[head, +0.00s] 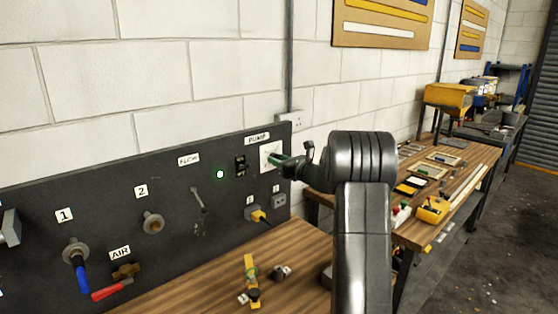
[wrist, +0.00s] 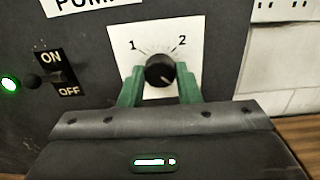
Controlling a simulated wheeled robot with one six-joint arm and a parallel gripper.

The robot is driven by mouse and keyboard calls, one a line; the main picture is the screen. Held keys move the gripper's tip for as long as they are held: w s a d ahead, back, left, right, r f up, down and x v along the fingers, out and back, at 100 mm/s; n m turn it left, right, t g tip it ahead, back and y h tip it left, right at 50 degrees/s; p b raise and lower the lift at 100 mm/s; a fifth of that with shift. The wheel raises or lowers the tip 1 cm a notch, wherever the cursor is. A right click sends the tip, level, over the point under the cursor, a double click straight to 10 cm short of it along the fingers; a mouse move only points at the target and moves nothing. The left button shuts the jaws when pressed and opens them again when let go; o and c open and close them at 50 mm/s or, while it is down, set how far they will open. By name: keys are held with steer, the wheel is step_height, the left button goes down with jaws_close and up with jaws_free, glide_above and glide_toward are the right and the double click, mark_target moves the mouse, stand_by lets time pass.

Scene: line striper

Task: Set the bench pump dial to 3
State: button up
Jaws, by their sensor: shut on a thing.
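The pump dial (wrist: 160,71) is a round black knob on a white plate (wrist: 128,35) under the PUMP label (wrist: 97,3). In the wrist view the plate shows "1" at upper left and "2" at upper right with fine marks; no "3" is visible. A pale line on the knob seems to point to the lower right. My gripper (wrist: 159,76) has its green fingers on both sides of the knob, shut on it. In the head view my gripper (head: 281,160) reaches the white plate (head: 266,150) and hides the knob.
Left of the dial are an ON/OFF switch (wrist: 50,76) and a lit green lamp (wrist: 10,83). The black panel (head: 100,175) also carries a FLOW label (head: 189,159), ports and a red-handled AIR valve (head: 122,275). A cluttered wooden bench (head: 465,165) stands right of my arm.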

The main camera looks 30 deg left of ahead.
steer(key=shift+f, duration=0.15)
steer(key=o, duration=1)
steer(key=b+v, duration=0.4)
steer(key=v, duration=1)
steer(key=shift+a, duration=0.1)
steer(key=p+x, duration=0.3)
steer(key=x, duration=1)
steer(key=shift+w+a+p, duration=0.2)
steer(key=shift+a+p, duration=0.15)
steer(key=shift+p, duration=0.05)
